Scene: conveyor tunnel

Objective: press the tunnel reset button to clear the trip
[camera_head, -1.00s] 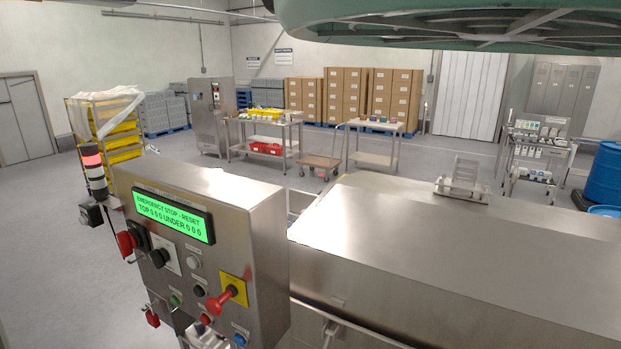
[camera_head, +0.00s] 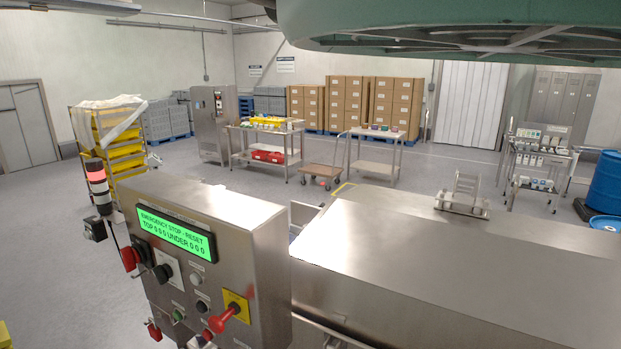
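The steel control panel (camera_head: 245,250) stands at lower left, face turned toward me. Its green display (camera_head: 176,233) reads "EMERGENCY STOP - RESET" and "TOP 0 0 0 UNDER 0 0 0". On its face are a black knob (camera_head: 163,272), a pale round button (camera_head: 196,279), a dark button (camera_head: 202,306), a green button (camera_head: 178,315) and a red button (camera_head: 207,334). A red handle (camera_head: 228,315) sits on a yellow plate. The small labels are too blurred to read, so I cannot tell which is the reset button. My gripper is not in view.
A stack light (camera_head: 97,180) with a lit red top stands left of the panel. The steel tunnel housing (camera_head: 440,265) fills the lower right. Behind are a cart (camera_head: 325,178), worktables (camera_head: 375,165) and stacked boxes (camera_head: 350,105). Open floor lies beyond at left.

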